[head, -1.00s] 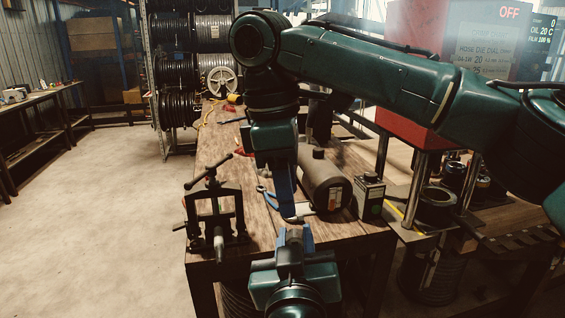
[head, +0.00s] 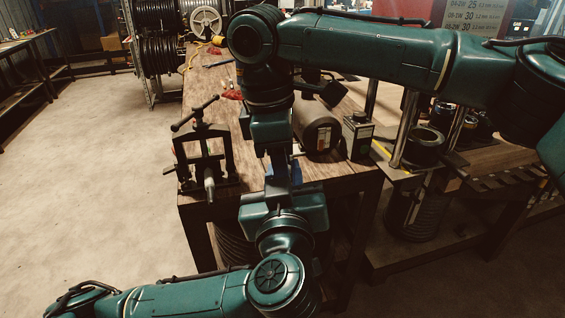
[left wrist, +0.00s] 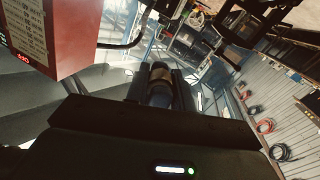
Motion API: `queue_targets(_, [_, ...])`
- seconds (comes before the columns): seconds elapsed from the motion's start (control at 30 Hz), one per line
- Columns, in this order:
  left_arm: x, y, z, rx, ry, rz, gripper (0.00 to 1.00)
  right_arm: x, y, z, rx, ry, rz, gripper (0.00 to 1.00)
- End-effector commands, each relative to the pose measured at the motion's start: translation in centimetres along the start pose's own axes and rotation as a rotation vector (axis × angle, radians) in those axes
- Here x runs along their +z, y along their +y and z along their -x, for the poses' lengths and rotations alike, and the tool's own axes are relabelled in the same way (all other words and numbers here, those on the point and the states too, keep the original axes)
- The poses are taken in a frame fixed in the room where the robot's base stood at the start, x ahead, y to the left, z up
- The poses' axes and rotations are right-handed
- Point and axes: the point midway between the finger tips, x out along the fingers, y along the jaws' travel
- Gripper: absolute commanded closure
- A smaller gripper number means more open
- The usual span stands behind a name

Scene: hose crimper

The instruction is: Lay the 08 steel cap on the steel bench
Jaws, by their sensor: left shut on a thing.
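My left gripper (head: 285,182) is at the near edge of the wood-topped bench (head: 217,88), with its arm from the lower left. In the left wrist view it is shut on a small dark cylindrical piece with a tan band (left wrist: 159,86). I cannot read a mark on it or tell whether it is the 08 steel cap. My right gripper (head: 275,150) points down right above and against the left one in the picture; its fingertips are hidden, so its opening cannot be seen. No bench in view is clearly the steel one; a dark bench (head: 32,40) stands at the far left.
A grey-brown cylinder (head: 316,128) and a small black box (head: 357,135) sit right of the grippers. The red press (head: 410,10) stands beyond, right. The floor (head: 90,170) at left is clear.

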Motion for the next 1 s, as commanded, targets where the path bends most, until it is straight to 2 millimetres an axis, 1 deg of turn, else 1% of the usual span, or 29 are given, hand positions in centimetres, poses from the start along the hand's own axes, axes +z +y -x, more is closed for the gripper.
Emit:
queue_targets(0.03, [-0.02, 0.0, 0.0, 0.0, 0.0, 0.0, 1.0, -0.01, 0.0, 0.01, 0.0, 0.0, 0.0, 0.71])
queue_targets(0.07, [-0.02, 0.0, 0.0, 0.0, 0.0, 0.0, 1.0, -0.01, 0.0, 0.01, 0.0, 0.0, 0.0, 0.73])
queue_targets(0.37, [-0.01, 0.0, 0.0, 0.0, 0.0, 0.0, 1.0, -0.02, -0.01, 0.03, 0.0, 0.0, 0.0, 0.98])
queue_targets(0.4, [-0.01, 0.0, 0.0, 0.0, 0.0, 0.0, 1.0, -0.02, -0.01, 0.03, 0.0, 0.0, 0.0, 1.0])
queue_targets(0.43, [-0.01, 0.0, 0.0, 0.0, 0.0, 0.0, 1.0, -0.02, -0.01, 0.03, 0.0, 0.0, 0.0, 1.0])
queue_targets(0.47, [-0.01, 0.0, 0.0, 0.0, 0.0, 0.0, 0.73, -0.02, -0.01, 0.04, 0.0, 0.0, 0.0, 1.0])
queue_targets(0.5, [-0.01, 0.0, -0.01, 0.0, 0.0, 0.0, 0.7, -0.02, -0.01, 0.04, 0.0, 0.0, 0.0, 1.0])
queue_targets(0.73, [-0.01, 0.0, 0.0, 0.0, 0.0, 0.0, 0.51, -0.02, -0.01, 0.04, 0.0, 0.0, 0.0, 1.0])
queue_targets(1.0, [0.02, 0.02, 0.18, 0.001, -0.001, 0.0, 0.5, -0.02, -0.01, 0.04, 0.0, 0.0, 0.0, 1.0])
